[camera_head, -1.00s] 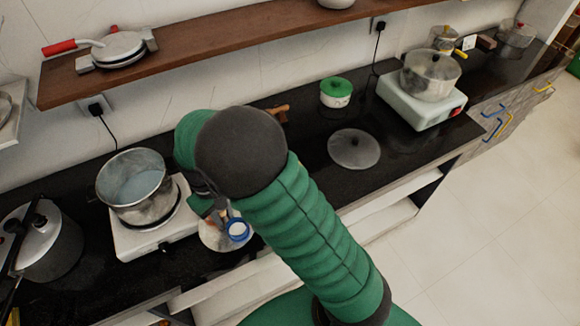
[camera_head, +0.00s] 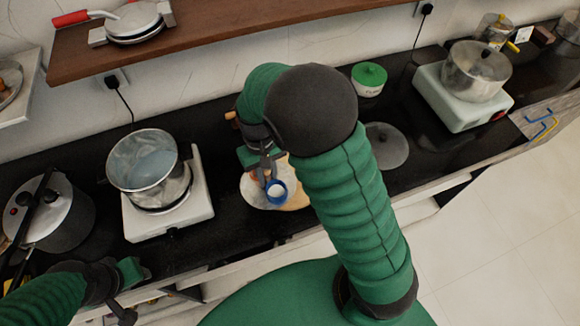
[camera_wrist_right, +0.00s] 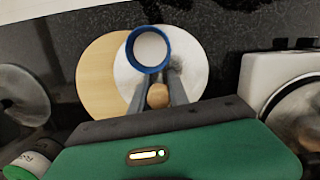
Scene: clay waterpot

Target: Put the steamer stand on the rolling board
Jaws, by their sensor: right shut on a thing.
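The steamer stand (camera_head: 276,191), a small blue ring-shaped piece with a pale inside, is held in my right gripper (camera_head: 267,170). In the right wrist view the fingers (camera_wrist_right: 157,80) close on the near side of its blue rim (camera_wrist_right: 132,53). Below it lie a round wooden board, apparently the rolling board (camera_wrist_right: 98,78), and a white disc (camera_wrist_right: 196,73) overlapping it. The stand appears over the white disc; its height above is hard to tell. A wooden knob (camera_wrist_right: 157,96) shows between the fingers. My left gripper (camera_head: 130,290) is low at left, its jaws unclear.
A steel pot (camera_head: 145,165) stands on a white stove (camera_head: 195,205) left of the boards. A pressure cooker (camera_head: 50,215) is farther left. A grey lid (camera_head: 388,147) and a green-lidded tin (camera_head: 368,80) are to the right. A wooden shelf (camera_head: 200,35) runs above.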

